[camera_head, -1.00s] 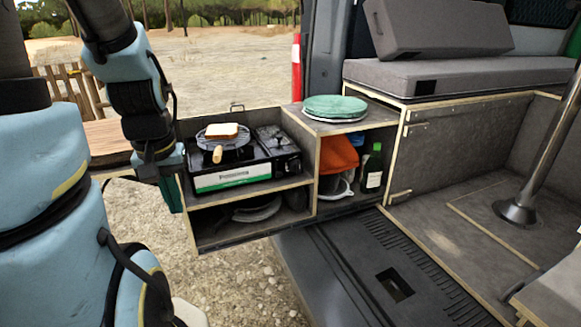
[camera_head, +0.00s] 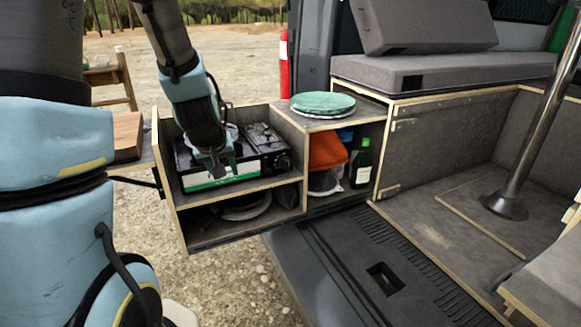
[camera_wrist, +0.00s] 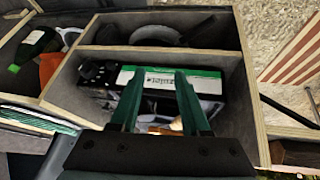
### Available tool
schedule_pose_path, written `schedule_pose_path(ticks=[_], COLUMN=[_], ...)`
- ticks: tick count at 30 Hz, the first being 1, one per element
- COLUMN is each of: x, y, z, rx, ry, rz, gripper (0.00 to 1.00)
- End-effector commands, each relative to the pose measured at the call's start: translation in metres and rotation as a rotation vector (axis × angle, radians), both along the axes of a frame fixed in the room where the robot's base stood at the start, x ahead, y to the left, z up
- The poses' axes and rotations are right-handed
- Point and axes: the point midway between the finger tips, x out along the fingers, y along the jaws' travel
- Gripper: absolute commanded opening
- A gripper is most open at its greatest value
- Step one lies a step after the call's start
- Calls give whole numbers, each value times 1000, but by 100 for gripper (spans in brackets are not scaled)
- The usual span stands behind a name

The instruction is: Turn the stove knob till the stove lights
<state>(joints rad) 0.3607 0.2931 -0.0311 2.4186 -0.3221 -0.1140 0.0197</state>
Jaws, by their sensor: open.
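The black camping stove (camera_head: 262,142) with its white and green front label sits in the upper compartment of the pull-out box. Its knob (camera_head: 283,162) is on the front panel at the right end. In the wrist view the picture is turned over, and the knob (camera_wrist: 90,71) shows left of the label. My gripper (camera_head: 218,172) is open and empty, in front of the label and to the left of the knob. Its two green fingers (camera_wrist: 158,78) straddle the label in the wrist view. My arm hides most of the grill and toast. I see no flame.
A lower shelf holds a dark pan (camera_head: 242,208). To the right are an orange cloth (camera_head: 326,150), a bottle (camera_head: 361,164) and green round plates (camera_head: 323,104) on top. Wooden box walls (camera_wrist: 250,90) bound the stove compartment.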

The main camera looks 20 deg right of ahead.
Motion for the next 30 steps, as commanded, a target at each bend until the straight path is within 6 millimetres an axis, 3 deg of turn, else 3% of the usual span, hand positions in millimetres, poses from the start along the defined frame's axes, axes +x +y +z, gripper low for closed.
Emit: schedule_pose_path(ticks=[1, 6, 10, 13, 18, 24, 30], x=[14, 51, 54, 42, 4, -27, -16], y=[-30, -110, -156, -182, -206, -212, -211], z=[-11, -31, -47, -58, -69, -70, -68], rx=[-19, -64, -57, -27, 43, 100, 108], ry=[-59, -308, -501, -656, -885, -1033, -1052], rz=[1, 66, 129, 170, 220, 244, 252], gripper=[46, 46, 46, 46, 46, 46, 46])
